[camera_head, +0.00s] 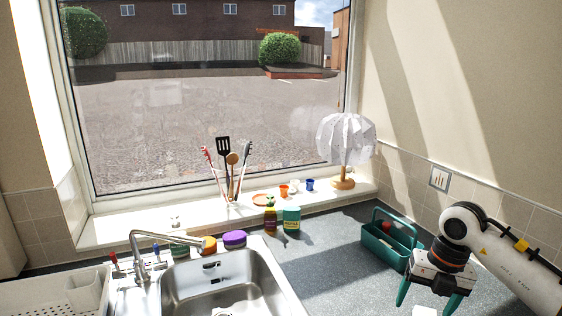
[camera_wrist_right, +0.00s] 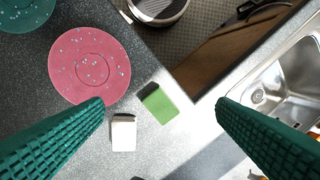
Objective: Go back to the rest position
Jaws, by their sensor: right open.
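My right gripper (camera_head: 428,300) is at the lower right of the head view, above the grey worktop (camera_head: 334,270) and in front of the teal caddy (camera_head: 378,245). Its two green fingers are spread apart, and nothing shows between them in its grip. In the right wrist view the open fingers (camera_wrist_right: 161,104) frame the worktop below. A white block (camera_wrist_right: 123,133) and a green block with a dark end (camera_wrist_right: 159,104) lie there, apart from the fingers. My left gripper is not in view.
The sink (camera_head: 222,277) with its tap (camera_head: 142,250) is left of centre. A lamp (camera_head: 345,143) stands on the sill. The wrist view shows a pink speckled plate (camera_wrist_right: 90,62) and a pan (camera_wrist_right: 158,10).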

